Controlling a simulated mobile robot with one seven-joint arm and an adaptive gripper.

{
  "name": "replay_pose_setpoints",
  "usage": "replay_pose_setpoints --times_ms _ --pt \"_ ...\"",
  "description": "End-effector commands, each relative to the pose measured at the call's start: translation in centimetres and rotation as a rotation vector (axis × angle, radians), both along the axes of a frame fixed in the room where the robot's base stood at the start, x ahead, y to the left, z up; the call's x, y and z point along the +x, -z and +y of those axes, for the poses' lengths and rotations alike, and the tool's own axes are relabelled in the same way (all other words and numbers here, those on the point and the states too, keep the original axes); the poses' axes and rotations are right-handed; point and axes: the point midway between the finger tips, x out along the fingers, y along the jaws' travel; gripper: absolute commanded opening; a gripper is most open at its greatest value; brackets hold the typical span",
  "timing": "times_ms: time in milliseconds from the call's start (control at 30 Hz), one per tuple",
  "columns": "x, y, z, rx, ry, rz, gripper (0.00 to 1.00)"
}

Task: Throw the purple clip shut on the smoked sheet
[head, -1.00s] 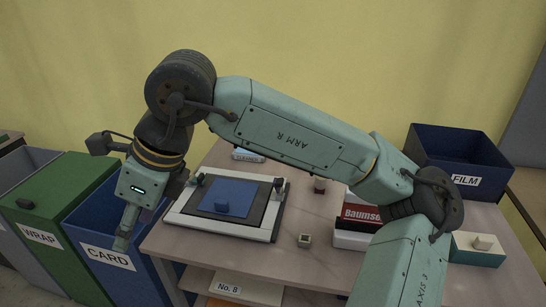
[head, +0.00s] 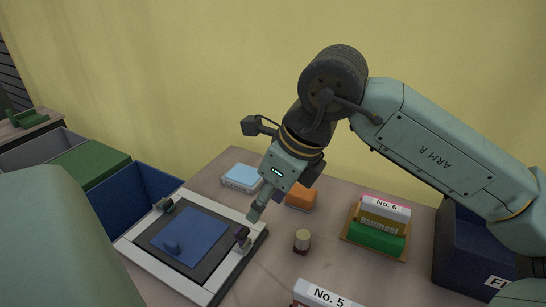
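The lightbox (head: 193,284) is a white frame on the table with a dark, smoked-looking panel (head: 213,263) inside it. A blue sheet (head: 205,240) with a small blue knob lies on that panel. A dark, purplish clip (head: 242,234) is at the right edge of the frame and looks raised; whether it bears on the panel is unclear. A second, grey-dark clip (head: 164,204) is at the far left corner. My gripper (head: 256,212) points down just above and beside the purplish clip. Its fingers are seen edge-on, so their opening and any contact are unclear.
A light-blue box (head: 240,179) and an orange block (head: 301,197) stand behind the lightbox. A small round-topped piece (head: 302,240) and a tray of boxes (head: 376,249) stand to the right. Blue bins (head: 130,198) (head: 468,261) flank the table.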

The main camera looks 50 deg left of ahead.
Motion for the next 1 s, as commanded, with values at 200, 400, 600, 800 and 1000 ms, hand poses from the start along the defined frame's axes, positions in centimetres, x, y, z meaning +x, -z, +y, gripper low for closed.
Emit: replay_pose_setpoints --times_ms 200,400,600,800,1000 --pt "-0.5 2.7 1.1 -0.002 -0.004 0.003 0.45" --pt "-1.0 6.2 2.5 -0.002 -0.004 0.006 0.45" --pt "-1.2 8.7 3.5 0.0 -0.002 0.003 0.45" --pt "-1.3 9.7 3.8 0.001 -0.002 0.002 0.45" --pt "-1.3 9.8 3.9 0.001 -0.002 0.002 0.45"
